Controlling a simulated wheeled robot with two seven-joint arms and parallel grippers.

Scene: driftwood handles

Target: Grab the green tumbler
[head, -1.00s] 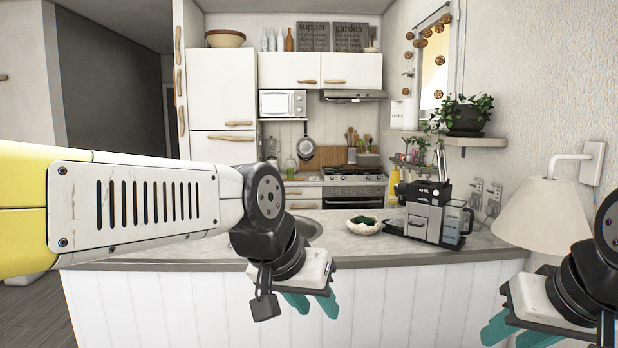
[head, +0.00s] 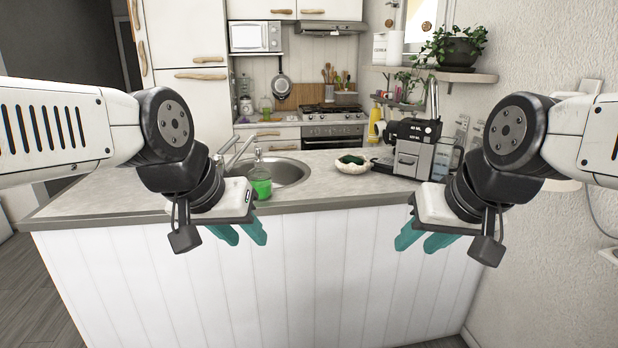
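My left wrist covers part of the counter near the green vessel. My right gripper (head: 421,242) hangs in front of the counter further right, also with its fingers apart and empty.
The counter (head: 320,188) holds a sink (head: 284,172), a pale bowl with dark green contents (head: 351,162) and a coffee machine (head: 412,152). The white panelled counter front (head: 330,270) stands close ahead. A potted plant (head: 453,47) sits on a wall shelf at right.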

